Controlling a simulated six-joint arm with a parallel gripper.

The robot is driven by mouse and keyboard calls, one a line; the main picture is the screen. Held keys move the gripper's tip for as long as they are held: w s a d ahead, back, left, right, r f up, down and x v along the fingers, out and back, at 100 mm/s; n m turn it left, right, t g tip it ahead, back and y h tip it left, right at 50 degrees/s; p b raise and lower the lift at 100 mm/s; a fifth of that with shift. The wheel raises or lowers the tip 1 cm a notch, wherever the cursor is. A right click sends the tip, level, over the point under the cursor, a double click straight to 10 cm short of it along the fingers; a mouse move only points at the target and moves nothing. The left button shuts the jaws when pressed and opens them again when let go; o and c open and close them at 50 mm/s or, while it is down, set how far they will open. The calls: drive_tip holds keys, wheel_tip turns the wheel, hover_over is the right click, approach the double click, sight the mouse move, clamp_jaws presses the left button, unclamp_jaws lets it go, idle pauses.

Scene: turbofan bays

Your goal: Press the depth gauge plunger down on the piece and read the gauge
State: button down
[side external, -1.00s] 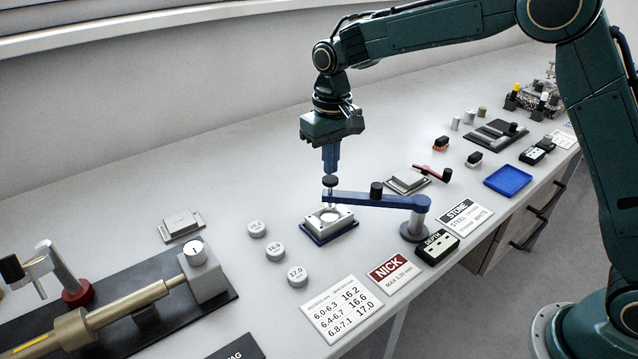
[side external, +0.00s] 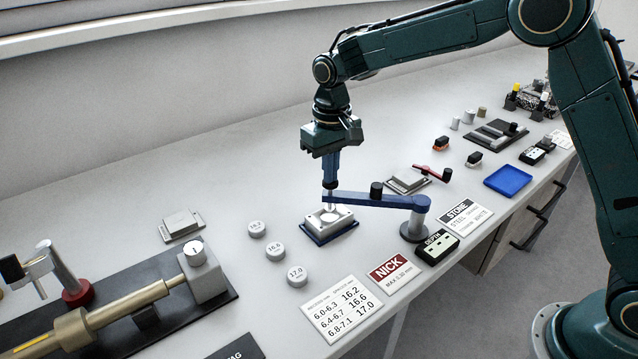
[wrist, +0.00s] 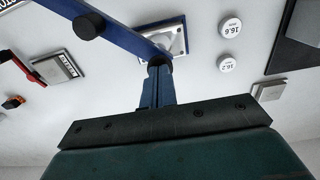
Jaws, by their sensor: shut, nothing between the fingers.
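My gripper (side external: 331,184) is shut and empty, pointing straight down. Its fingertips are at the black top of the depth gauge plunger (side external: 329,199), at the free end of the blue gauge arm (side external: 375,199). They appear to touch it. Below the plunger, the silvery piece (side external: 338,219) with a round recess sits in a blue holder (side external: 327,236). The black DEPTH readout (side external: 437,247) stands beside the arm's post; its figures are too small to read. In the wrist view, the fingers (wrist: 157,68) cover part of the plunger's dark cap, and the piece (wrist: 178,43) shows beyond.
Three round spacers, including the 17.0 one (side external: 296,275), stand left of the holder. The NICK card (side external: 391,269) and the size chart (side external: 342,308) lie in front. A blue tray (side external: 508,180) is at the right. The gauge arm's post (side external: 414,229) is close by.

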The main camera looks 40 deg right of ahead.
drive_tip(key=shift+f, duration=1.45)
idle(1.3)
drive_tip(key=shift+r, duration=0.1)
drive_tip(key=shift+r, duration=4.4)
